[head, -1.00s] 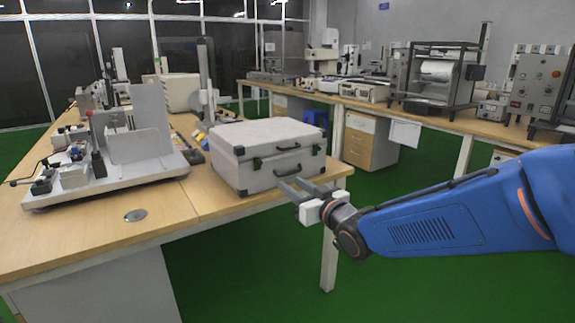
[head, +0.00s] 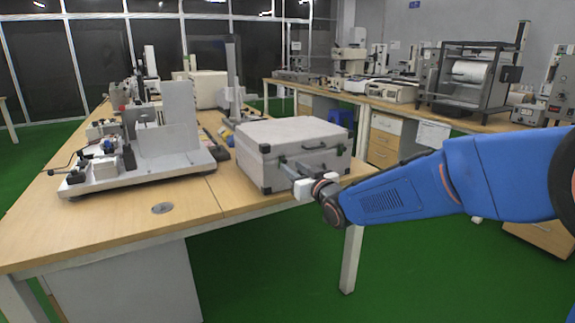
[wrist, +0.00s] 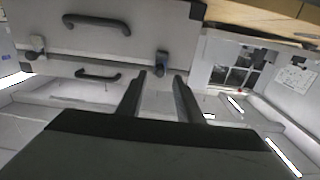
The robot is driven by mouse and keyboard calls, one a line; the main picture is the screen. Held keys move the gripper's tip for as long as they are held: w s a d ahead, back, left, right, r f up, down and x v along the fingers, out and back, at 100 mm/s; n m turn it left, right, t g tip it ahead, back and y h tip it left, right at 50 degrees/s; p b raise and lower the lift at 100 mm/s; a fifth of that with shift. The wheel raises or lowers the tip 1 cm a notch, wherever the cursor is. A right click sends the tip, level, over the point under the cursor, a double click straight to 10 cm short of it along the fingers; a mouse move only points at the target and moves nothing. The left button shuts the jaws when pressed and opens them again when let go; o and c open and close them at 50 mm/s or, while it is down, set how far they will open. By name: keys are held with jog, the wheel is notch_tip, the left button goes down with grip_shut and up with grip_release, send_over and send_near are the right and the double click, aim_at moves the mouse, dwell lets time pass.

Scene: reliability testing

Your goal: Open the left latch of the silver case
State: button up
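The silver case (head: 275,131) stands shut at the near right of the wooden table, black-cornered, with dark handles on its front. The left latch (head: 282,158) is a small dark fitting on the front seam, and the right latch (head: 340,149) sits farther right. My gripper (head: 288,168) is in front of the case near the left latch. In the wrist view, which looks upside down, the case (wrist: 120,45) fills the upper left. The left latch (wrist: 162,62) lies just beyond the gap between my parted fingers (wrist: 160,76), which hold nothing. Contact cannot be told.
A grey test rig (head: 150,165) stands left of the case on the table (head: 120,225). A second bench (head: 400,102) with machines runs behind at the right, above a drawer cabinet (head: 384,145). Green floor lies open in front of the table.

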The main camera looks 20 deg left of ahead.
aim_at(285, 162)
jog(key=shift+x, duration=2.25)
grip_shut()
